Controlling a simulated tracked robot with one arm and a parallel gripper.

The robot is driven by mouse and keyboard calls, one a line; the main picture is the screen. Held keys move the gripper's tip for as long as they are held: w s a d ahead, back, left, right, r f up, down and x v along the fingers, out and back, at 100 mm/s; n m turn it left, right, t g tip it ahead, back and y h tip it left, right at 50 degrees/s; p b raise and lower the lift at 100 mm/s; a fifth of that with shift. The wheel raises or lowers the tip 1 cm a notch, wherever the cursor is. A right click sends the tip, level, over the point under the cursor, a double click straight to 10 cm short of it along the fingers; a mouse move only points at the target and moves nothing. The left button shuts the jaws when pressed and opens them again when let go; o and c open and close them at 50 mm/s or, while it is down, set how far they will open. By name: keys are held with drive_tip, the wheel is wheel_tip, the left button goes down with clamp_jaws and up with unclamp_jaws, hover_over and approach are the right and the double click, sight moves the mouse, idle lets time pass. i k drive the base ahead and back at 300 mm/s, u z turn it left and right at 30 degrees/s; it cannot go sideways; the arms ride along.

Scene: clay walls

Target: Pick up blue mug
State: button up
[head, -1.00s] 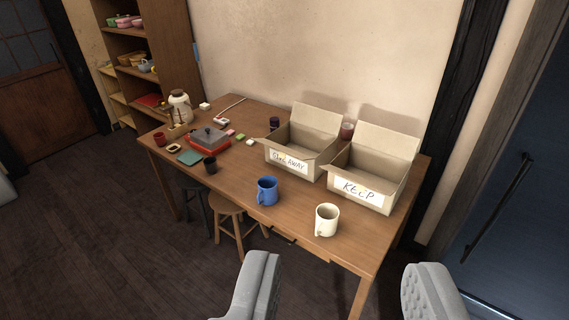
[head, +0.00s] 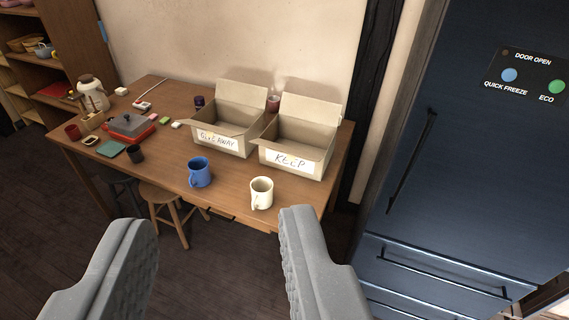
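The blue mug (head: 200,173) stands upright near the front edge of the wooden table (head: 176,155), its handle toward the lower left. My gripper (head: 212,222) shows at the bottom of the head view as two grey padded fingers spread wide apart. It is open, with nothing between the fingers. The fingers are on the near side of the table, and the mug appears beyond and above the gap between them, apart from both.
A cream mug (head: 262,193) stands right of the blue mug. Behind are open boxes marked give away (head: 227,145) and keep (head: 297,158). Stools (head: 174,199) stand at the table's front. A dark fridge (head: 460,150) fills the right.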

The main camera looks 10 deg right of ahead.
sight(198, 175)
drive_tip(key=z, duration=0.4)
drive_tip(key=i, duration=1.9)
drive_tip(key=u, duration=2.25)
